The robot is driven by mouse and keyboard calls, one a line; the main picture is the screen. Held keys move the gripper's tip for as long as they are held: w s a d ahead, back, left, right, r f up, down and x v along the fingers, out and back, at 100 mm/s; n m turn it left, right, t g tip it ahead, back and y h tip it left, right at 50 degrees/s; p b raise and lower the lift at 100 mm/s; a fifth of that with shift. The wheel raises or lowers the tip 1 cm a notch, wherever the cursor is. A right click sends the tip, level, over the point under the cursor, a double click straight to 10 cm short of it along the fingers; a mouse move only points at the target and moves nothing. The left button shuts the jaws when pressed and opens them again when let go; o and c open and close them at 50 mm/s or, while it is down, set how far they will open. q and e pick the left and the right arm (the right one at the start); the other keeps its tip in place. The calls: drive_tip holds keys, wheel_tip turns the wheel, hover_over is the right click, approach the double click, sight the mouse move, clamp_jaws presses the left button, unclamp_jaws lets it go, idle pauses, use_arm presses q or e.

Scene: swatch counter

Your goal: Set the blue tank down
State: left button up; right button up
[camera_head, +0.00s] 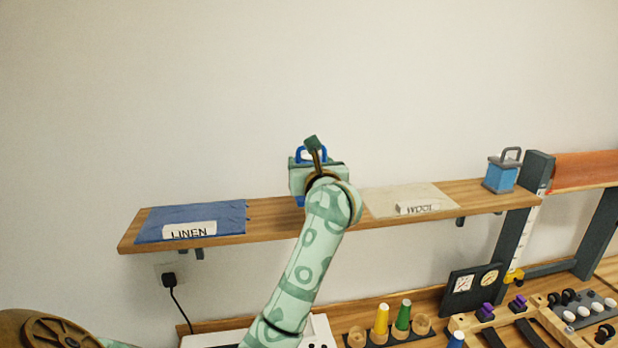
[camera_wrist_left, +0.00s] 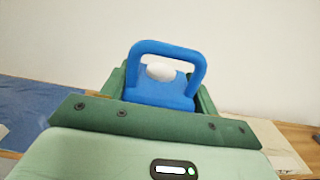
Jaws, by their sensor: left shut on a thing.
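The blue tank, with a blue loop handle (camera_head: 297,154) and a white cap, is mostly hidden behind my left gripper (camera_head: 318,175) in the head view. In the left wrist view the blue tank (camera_wrist_left: 160,93) stands upright between the green fingers of my left gripper (camera_wrist_left: 163,100), which is shut on it. A bit of blue shows below the gripper, at the wooden shelf (camera_head: 270,212), between the two swatches. Whether the tank's base touches the shelf is hidden. My right gripper is not in view.
On the shelf, a blue cloth labelled LINEN (camera_head: 190,216) lies left and a cream cloth labelled WOOL (camera_head: 405,198) lies right. A light blue tank with a grey handle (camera_head: 501,175) stands at the right end. Coloured cones (camera_head: 381,320) stand on the counter below.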

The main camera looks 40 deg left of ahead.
use_arm(q)
drive_tip(key=shift+w+a+f, duration=0.1)
drive_tip(key=shift+a+f, duration=0.05)
drive_tip(key=shift+f, duration=0.05)
drive_tip(key=f, duration=0.1)
drive_tip(key=f+p, duration=0.1)
drive_tip(key=f, duration=0.1)
drive_tip(key=shift+w+a+f, duration=0.2)
drive_tip(key=shift+a, duration=0.15)
drive_tip(key=shift+f, duration=0.25)
drive_tip(key=shift+f, duration=0.1)
drive_tip(key=shift+f, duration=0.15)
drive_tip(key=o, duration=1.1)
drive_tip(key=shift+o, duration=0.2)
